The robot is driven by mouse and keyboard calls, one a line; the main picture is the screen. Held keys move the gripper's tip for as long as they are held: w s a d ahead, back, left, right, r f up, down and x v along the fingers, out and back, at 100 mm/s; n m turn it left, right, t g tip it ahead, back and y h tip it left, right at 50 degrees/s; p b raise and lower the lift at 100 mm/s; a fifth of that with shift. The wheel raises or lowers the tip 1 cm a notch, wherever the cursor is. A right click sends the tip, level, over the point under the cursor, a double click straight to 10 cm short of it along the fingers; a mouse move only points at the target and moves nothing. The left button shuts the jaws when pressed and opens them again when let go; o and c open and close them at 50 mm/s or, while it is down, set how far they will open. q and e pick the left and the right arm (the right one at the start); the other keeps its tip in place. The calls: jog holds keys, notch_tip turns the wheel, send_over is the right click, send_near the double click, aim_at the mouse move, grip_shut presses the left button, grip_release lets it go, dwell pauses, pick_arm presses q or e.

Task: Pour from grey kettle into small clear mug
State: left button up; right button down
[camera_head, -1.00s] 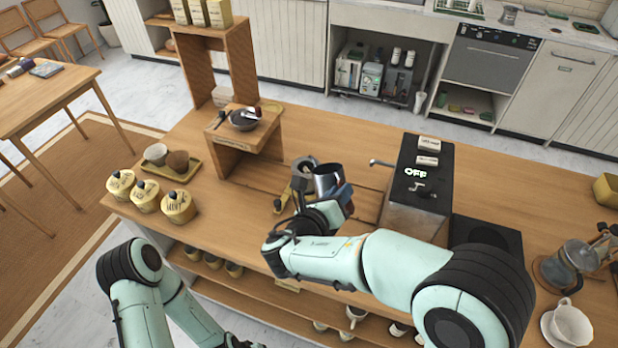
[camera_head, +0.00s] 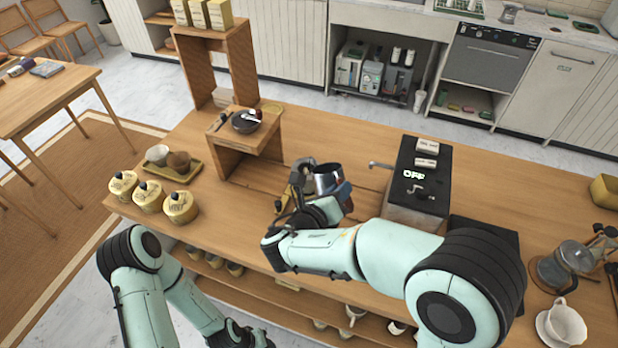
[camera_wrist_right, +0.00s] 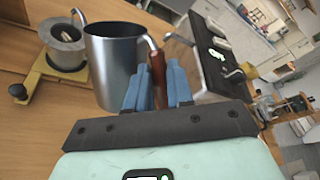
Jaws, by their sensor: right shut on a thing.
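The grey kettle (camera_head: 326,180) is a metal pitcher with a thin spout and a red-brown handle. My right gripper (camera_head: 345,197) is shut on its handle. In the right wrist view the kettle (camera_wrist_right: 115,66) looks upright, and my right gripper's blue fingers (camera_wrist_right: 158,85) are around the handle. A small round grey vessel (camera_wrist_right: 66,50) stands on a yellow base just left of the kettle, near the spout; I cannot tell whether it is the small clear mug. My left arm reaches in at the bottom left; its jaws cannot be made out.
A black-topped machine (camera_head: 420,175) stands right of the kettle. A wooden shelf unit (camera_head: 243,155) is at the left, with a tray (camera_head: 190,176) of two cups and several yellow canisters (camera_head: 148,196). A white cup (camera_head: 566,325) sits at the far right.

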pick_arm(q)
jog(key=shift+s, duration=0.1)
pick_arm(e)
jog(key=shift+s, duration=0.1)
jog(key=shift+r, duration=0.1)
jog(key=shift+w+a+r+n+g, duration=0.1)
jog(key=shift+w+r+n+g, duration=0.2)
jog(key=shift+r, duration=0.3)
dwell(2.0)
jog(key=shift+f+b, duration=0.3)
pick_arm(q)
jog(key=shift+g, duration=0.3)
jog(key=shift+s+f+b, duration=1.05)
jog(key=shift+s+f, duration=0.7)
jog(key=shift+s, duration=0.2)
pick_arm(e)
jog(key=shift+s+f+m+t, duration=0.4)
jog(key=shift+s+f+t, duration=0.1)
jog(key=shift+f, duration=0.25)
pick_arm(q)
jog(key=shift+w, duration=0.1)
